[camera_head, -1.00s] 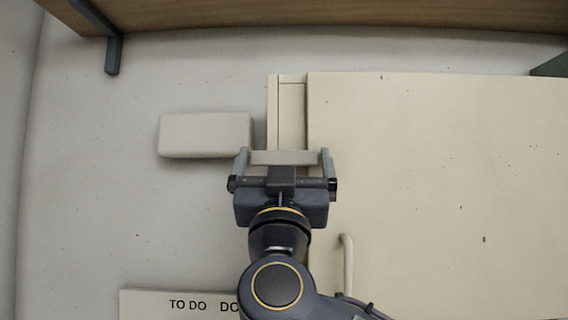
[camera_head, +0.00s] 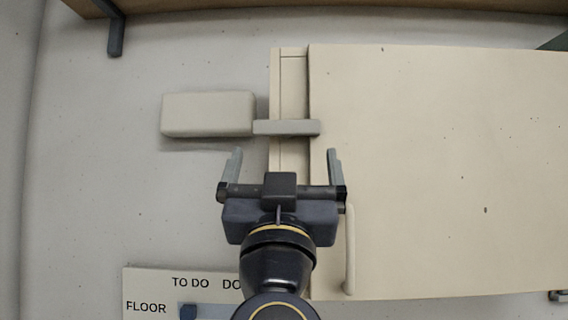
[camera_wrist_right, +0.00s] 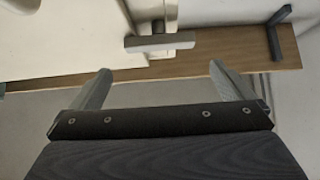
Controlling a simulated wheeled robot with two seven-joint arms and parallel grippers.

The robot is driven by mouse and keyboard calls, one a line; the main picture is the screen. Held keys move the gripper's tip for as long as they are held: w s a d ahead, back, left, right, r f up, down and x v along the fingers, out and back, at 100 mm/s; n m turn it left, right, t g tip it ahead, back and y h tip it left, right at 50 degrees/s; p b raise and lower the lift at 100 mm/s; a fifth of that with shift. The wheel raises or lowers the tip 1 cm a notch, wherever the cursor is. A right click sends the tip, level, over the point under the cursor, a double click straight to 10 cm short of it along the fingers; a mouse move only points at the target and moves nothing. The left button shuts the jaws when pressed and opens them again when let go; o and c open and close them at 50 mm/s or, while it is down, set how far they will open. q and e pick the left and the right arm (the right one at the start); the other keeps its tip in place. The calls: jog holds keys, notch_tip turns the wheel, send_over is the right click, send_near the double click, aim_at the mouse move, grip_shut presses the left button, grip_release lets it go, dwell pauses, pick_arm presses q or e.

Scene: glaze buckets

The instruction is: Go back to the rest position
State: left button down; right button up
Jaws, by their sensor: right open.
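My right gripper (camera_head: 281,172) is open and empty in the head view, its two grey fingers spread apart. It is just below a short grey bar (camera_head: 286,128) and apart from it. The bar lies across the left edge of the cream panel (camera_head: 430,170), beside a pale rounded block (camera_head: 207,114). In the right wrist view the open fingers (camera_wrist_right: 165,90) show with nothing between them, and a bar (camera_wrist_right: 160,41) lies beyond them. My left gripper is in neither view.
A wooden shelf edge (camera_head: 350,6) with a dark bracket (camera_head: 115,36) runs along the top. A curved cream handle (camera_head: 350,250) stands close to the right of my gripper. A board with "TO DO" and "FLOOR" (camera_head: 150,284) is at bottom left. The grey surface at left is clear.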

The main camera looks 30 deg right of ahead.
jog(key=w+a+f+n+g+y, duration=0.2)
jog(key=f+n+y, duration=0.4)
jog(key=f+y, duration=0.6)
jog(key=w+a+f+n+g+y, duration=0.25)
jog(key=f+n+y, duration=0.35)
jog(key=f+y, duration=0.5)
jog(key=s+d+f+m+g+h, duration=0.1)
jog(key=s+f+g, duration=0.3)
jog(key=f, duration=0.7)
jog(key=s+d+f+m+g+h, duration=0.1)
jog(key=s+f+m+g+h, duration=0.1)
jog(key=s+f, duration=0.4)
jog(key=s+d+f+m+g+h, duration=0.1)
jog(key=s+f+m+g, duration=0.2)
jog(key=f, duration=1.3)
jog(key=s+g, duration=0.3)
jog(key=shift+d+m, duration=0.4)
